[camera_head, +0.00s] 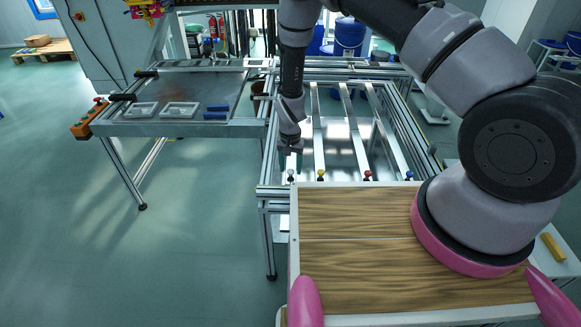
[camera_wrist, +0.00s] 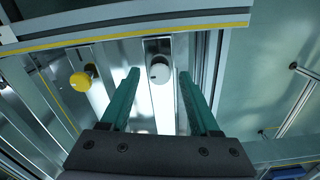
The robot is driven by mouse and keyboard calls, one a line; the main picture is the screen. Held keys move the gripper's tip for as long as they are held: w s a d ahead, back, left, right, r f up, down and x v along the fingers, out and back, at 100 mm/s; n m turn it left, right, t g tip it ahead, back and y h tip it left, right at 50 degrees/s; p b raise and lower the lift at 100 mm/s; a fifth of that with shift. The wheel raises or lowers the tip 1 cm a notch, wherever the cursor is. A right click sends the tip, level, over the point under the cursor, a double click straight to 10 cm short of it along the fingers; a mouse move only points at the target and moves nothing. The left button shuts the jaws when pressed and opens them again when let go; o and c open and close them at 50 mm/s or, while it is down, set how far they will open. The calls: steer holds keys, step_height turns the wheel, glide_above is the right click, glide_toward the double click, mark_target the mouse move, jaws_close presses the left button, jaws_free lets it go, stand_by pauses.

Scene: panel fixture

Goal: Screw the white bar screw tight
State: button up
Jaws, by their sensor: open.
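The white bar screw (camera_head: 291,174) is a small white-topped knob at the near end of the leftmost metal bar in the head view. In the wrist view the white screw (camera_wrist: 160,69) shows from above, in line with the gap between my fingertips. My gripper (camera_head: 290,161) is open and empty, just behind and above the white screw. Its two teal fingers (camera_wrist: 157,80) lie to either side of the screw in the wrist view. I cannot tell whether they touch it.
A yellow screw (camera_head: 321,173) stands to the right, its yellow top (camera_wrist: 80,81) left of my fingers in the wrist view. A red screw (camera_head: 367,175) and a blue screw (camera_head: 409,175) stand farther right. A wooden panel (camera_head: 350,262) lies in front of the frame.

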mark_target(290, 171)
step_height(290, 171, up, 11)
stand_by(0.4)
stand_by(0.4)
